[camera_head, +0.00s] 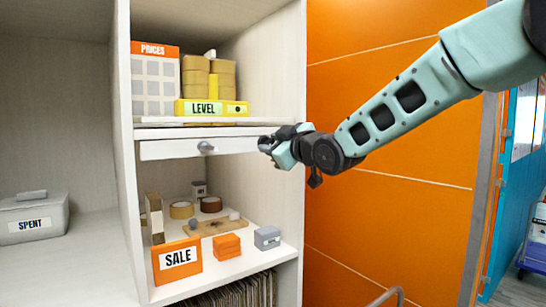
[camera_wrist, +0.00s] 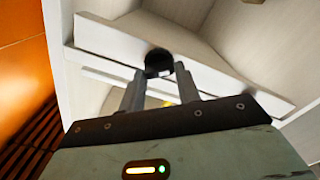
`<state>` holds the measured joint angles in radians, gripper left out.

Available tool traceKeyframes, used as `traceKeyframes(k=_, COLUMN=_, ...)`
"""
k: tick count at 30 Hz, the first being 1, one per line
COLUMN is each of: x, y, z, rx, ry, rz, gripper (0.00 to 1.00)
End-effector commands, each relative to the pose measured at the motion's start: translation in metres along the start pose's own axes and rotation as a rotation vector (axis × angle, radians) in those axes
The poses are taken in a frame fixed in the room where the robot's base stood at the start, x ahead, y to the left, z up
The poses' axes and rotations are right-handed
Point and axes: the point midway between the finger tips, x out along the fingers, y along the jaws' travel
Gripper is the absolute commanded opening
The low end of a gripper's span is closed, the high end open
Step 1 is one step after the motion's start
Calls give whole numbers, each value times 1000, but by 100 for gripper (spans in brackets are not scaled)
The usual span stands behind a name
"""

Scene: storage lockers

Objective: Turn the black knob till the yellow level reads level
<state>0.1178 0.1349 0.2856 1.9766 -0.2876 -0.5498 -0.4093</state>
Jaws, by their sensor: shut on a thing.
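The yellow level (camera_head: 212,108) lies on the upper shelf board (camera_head: 190,121) in the head view, with a "LEVEL" label on its front. Its bubble is too small to read. The black knob (camera_wrist: 158,62) is on the front of the white board in the wrist view, between my two fingers. My gripper (camera_wrist: 160,74) is shut on the knob. In the head view my gripper (camera_head: 268,146) is at the right end of the white front board, and it hides the knob there.
A grey knob (camera_head: 206,148) sits mid-board. Above are a PRICES box (camera_head: 155,80) and yellow tape rolls (camera_head: 222,72). A SPENT bin (camera_head: 33,218) stands left. An orange panel (camera_head: 400,220) is at right.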

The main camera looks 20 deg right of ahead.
Motion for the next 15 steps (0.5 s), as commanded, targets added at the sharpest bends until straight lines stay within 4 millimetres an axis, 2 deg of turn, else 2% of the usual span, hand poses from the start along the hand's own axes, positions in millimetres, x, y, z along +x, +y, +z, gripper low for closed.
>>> traceKeyframes(k=10, x=0, y=0, z=0, rx=-11, ry=-2, rz=-2, gripper=10)
traceKeyframes(k=11, x=0, y=0, z=0, rx=-11, ry=-2, rz=-2, gripper=35)
traceKeyframes(k=12, x=0, y=0, z=0, rx=-11, ry=-2, rz=-2, gripper=47)
traceKeyframes(k=13, x=0, y=0, z=0, rx=-11, ry=-2, rz=-2, gripper=55)
traceKeyframes(k=15, x=0, y=0, z=0, rx=-11, ry=-2, rz=-1, gripper=55)
